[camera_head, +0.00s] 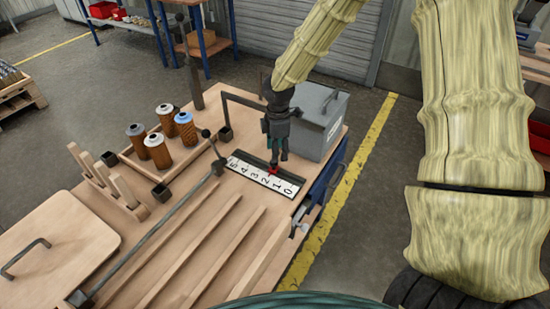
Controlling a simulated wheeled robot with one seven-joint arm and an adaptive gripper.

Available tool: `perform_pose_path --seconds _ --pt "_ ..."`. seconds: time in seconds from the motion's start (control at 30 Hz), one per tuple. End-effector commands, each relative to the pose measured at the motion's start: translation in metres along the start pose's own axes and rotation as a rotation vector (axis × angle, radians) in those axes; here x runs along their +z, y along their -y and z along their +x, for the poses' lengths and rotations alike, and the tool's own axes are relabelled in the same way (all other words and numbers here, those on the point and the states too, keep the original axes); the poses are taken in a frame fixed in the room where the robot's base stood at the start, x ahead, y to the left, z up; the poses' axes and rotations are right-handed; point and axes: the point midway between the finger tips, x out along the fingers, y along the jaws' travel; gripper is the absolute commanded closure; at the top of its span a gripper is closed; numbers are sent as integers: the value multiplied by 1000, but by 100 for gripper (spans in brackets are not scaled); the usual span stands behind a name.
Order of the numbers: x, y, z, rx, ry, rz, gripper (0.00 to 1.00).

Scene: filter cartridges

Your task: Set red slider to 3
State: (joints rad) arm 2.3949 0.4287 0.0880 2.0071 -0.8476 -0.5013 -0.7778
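A white scale strip (259,177) with numbers from 5 at the left to 0 at the right lies near the right end of the wooden bench. A dark track (292,178) runs along its far side. The small red slider (273,172) is at the track, near the 2. My gripper (278,160) points down right above the slider, its fingertips at or just over it. The fingers look close together. I cannot tell whether they touch or grip the slider, as it is small and partly covered.
A grey box (322,118) stands close behind my gripper. A wooden tray with several filter cartridges (157,150) lies to the left. A long lever rod (150,240) and wooden rails (200,245) cross the bench in front. A handled lid (60,245) lies at the left.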

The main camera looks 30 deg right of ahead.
Motion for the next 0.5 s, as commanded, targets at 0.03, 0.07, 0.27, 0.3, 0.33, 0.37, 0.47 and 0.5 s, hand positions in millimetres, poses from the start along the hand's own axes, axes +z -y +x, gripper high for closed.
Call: perform_pose_path --seconds 0.03,0.07,0.27,0.3,0.33,0.37,0.47,0.5 --pt "-1 -4 12 -9 3 0 53" --pt "-2 -7 17 -10 4 0 53" --pt "-3 -10 41 -13 5 0 53" --pt "-2 -9 44 -11 4 1 53" --pt "-1 -8 45 -10 3 2 53" --pt "0 -6 46 -9 3 2 53" --pt "1 -4 50 -7 2 3 53" --pt "1 -4 52 -7 2 4 53"
